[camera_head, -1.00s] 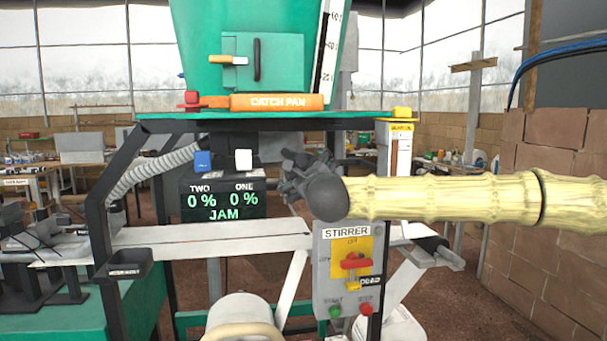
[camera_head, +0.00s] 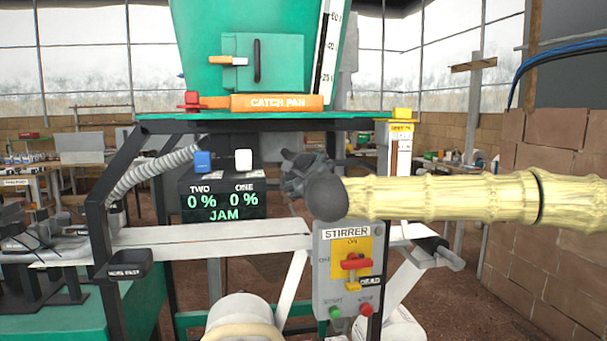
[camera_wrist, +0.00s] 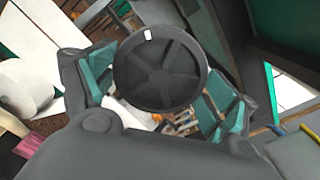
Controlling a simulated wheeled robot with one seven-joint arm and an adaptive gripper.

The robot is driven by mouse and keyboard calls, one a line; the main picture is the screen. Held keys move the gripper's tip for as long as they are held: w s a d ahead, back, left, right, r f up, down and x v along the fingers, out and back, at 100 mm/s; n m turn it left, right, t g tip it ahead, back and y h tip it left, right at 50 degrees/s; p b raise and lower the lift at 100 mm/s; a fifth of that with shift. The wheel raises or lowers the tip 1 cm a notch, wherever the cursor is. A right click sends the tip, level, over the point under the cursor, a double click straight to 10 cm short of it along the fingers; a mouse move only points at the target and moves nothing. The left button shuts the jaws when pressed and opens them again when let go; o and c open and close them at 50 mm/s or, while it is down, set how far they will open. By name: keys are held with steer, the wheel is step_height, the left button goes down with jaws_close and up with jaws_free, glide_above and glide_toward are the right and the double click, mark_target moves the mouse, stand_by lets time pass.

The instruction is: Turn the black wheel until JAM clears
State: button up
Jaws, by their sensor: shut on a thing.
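The black wheel (camera_wrist: 160,68) is round with spokes and a white mark near its upper left rim. It shows in the wrist view between the two teal-padded fingers of my gripper (camera_wrist: 160,95), which is shut on it. In the head view my gripper (camera_head: 300,175) is at the end of my arm, right of the display; the wheel is hard to make out there. The display (camera_head: 223,203) reads TWO 0 %, ONE 0 % and JAM in green.
The STIRRER box (camera_head: 343,270) with a red switch and green and red buttons stands below my gripper. The orange CATCH PAN (camera_head: 277,103) is above. A white belt (camera_head: 210,238) runs below the display. A brick wall (camera_head: 545,230) is at the right.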

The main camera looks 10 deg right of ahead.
steer(key=shift+s+f+n+p, duration=0.15)
steer(key=shift+n+p, duration=3.35)
steer(key=shift+n, duration=2.75)
steer(key=shift+w+f+n+p, duration=0.1)
steer(key=shift+n+p, duration=3.4)
steer(key=shift+n, duration=2.75)
steer(key=o, duration=0.9)
steer(key=shift+r, duration=0.1)
steer(key=shift+r, duration=0.1)
steer(key=shift+s, duration=0.1)
steer(key=shift+s+b, duration=0.3)
steer(key=shift+s, duration=1.6)
